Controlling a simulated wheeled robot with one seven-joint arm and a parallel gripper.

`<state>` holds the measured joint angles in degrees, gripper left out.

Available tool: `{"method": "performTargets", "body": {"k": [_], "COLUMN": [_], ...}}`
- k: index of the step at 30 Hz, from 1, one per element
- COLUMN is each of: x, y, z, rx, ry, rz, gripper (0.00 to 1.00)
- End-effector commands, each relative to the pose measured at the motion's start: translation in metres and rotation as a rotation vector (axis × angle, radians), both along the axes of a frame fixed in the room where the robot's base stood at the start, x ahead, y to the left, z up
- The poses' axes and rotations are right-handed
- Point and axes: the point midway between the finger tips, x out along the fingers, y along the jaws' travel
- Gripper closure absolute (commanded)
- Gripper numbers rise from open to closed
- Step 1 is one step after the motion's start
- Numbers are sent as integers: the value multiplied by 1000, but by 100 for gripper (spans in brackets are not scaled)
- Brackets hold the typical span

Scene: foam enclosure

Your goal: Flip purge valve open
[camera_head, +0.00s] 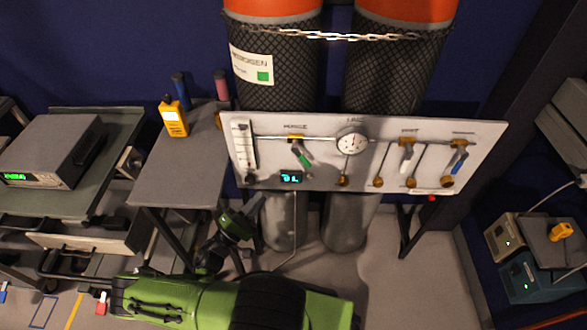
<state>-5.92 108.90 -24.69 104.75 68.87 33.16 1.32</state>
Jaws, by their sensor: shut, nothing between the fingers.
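The pale valve panel (330,180) stands upright in front of two dark netted cylinders. On its left half, under a small label that seems to read PURGE, is the purge valve with a green handle (301,156). The handle slants down and to the right from a brass body on the horizontal pipe. My gripper (238,222) is below the panel's lower left corner, beside the small table, apart from the green handle. It looks shut and empty, though its fingertips are small and dark here. My green arm lies along the bottom of the view.
The panel also carries a round gauge (352,141), a white handle (406,157), a blue handle (457,164), a lit display (290,177) and several brass knobs. A grey table (177,177) with a yellow meter (173,117) stands left of it. Open floor lies below right.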

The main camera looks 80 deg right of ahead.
Motion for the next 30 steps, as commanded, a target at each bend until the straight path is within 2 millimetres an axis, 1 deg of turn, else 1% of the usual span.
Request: {"method": "performTargets", "body": {"k": [2,5,15,18,21,24,30], "x": [-1,-6,-39,-49,-64,-73,-77], "y": [-2,-10,-70,-85,-87,-89,-90], "z": [1,5,32,41,51,56,59], "rx": [0,0,-1,0,2,2,1], "ry": [0,0,-1,1,2,1,0], "rz": [-2,-5,-8,-9,-6,-4,-2], "gripper": [100,100,100,100,100,100,100]}}
